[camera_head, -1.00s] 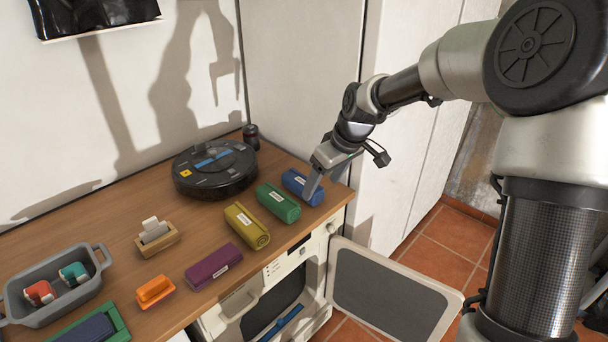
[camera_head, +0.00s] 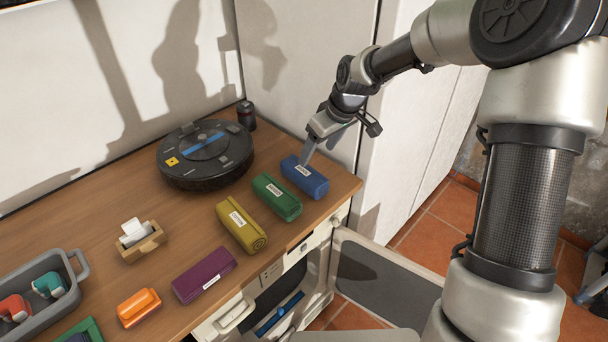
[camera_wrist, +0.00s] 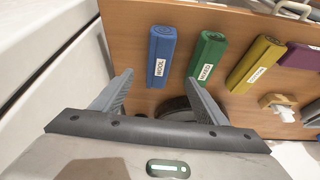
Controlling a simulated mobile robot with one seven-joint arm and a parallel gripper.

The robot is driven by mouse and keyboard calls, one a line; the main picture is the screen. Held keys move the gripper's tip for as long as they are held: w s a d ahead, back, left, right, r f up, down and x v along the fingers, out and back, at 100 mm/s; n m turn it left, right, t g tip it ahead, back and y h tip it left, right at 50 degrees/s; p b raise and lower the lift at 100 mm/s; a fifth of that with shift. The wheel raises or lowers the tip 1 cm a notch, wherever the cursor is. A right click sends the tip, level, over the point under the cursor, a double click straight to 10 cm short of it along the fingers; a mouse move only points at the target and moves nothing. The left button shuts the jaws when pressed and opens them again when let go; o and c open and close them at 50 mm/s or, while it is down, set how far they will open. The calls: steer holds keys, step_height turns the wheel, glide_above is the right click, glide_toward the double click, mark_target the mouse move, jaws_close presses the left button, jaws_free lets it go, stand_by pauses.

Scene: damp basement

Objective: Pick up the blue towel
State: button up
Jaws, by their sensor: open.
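The blue towel (camera_head: 308,182) is a rolled bundle with a white label, lying on the wooden counter near its right end. In the wrist view the blue towel (camera_wrist: 160,62) lies just beyond the fingertips, roughly in line with the gap between them. My gripper (camera_head: 308,155) is above the towel's far side, pointing down. In the wrist view my gripper (camera_wrist: 158,80) is open with nothing between its fingers. I cannot tell its exact height over the towel.
A green roll (camera_head: 276,197) lies close beside the blue one, then a yellow roll (camera_head: 241,226) and a purple roll (camera_head: 204,275). A robot vacuum (camera_head: 205,155) and a dark can (camera_head: 246,115) stand behind. A tall white panel borders the counter's right end. An appliance door (camera_head: 385,275) hangs open below.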

mark_target(306, 171)
steer(key=x, duration=1.3)
steer(key=shift+w+r, duration=0.1)
steer(key=shift+w, duration=0.1)
steer(key=c, duration=1.3)
